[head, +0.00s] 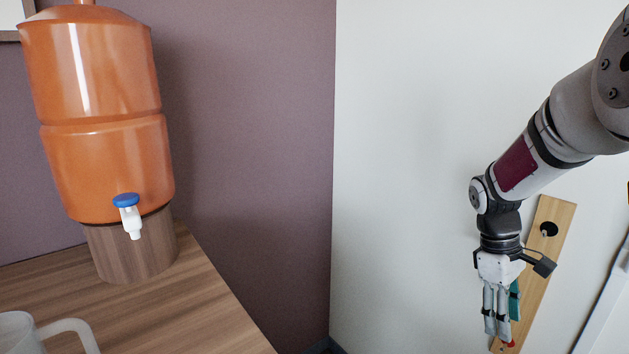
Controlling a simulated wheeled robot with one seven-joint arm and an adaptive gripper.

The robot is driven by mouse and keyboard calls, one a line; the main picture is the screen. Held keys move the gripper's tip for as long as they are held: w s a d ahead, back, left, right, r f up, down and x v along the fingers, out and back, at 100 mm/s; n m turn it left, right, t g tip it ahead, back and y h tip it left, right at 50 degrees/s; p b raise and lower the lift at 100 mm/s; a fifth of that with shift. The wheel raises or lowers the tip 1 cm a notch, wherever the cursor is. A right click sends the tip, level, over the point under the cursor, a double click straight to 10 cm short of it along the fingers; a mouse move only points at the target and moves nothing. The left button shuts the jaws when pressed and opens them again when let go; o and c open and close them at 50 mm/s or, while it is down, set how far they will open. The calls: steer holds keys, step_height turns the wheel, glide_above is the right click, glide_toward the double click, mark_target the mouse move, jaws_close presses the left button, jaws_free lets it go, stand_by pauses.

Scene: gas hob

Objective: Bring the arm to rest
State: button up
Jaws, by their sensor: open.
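My arm comes in from the upper right of the head view and bends downward at the elbow. My gripper (497,335) points down at the lower right, with its fingers open. Nothing shows between the fingers, though they are seen from a narrow angle. The gripper is in front of a light wooden board (553,212), and I cannot tell the gap between them. A teal item (514,302) shows just beside the fingers, partly hidden by them.
A wooden counter (215,315) fills the lower left. On it an orange water dispenser (105,160) with a blue-topped tap stands on a round wooden base (130,250). A white mug (18,335) is cut off at the corner. The middle, before the white wall (410,180), looks clear.

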steer(key=s+a+r+m+t, duration=0.2)
steer(key=s+a+r+m, duration=0.1)
steer(key=s+a+r, duration=0.75)
steer(key=s+a+r+m+t+y, duration=0.1)
steer(key=s+a+m, duration=0.15)
steer(key=s, duration=0.75)
steer(key=s+a+m+y, duration=0.1)
steer(key=s+a, duration=0.3)
steer(key=s, duration=0.5)
step_height(320, 180, up, 25)
steer(key=t+p, duration=0.4)
steer(key=p, duration=1.9)
steer(key=shift+d, duration=0.3)
steer(key=shift+o, duration=0.7)
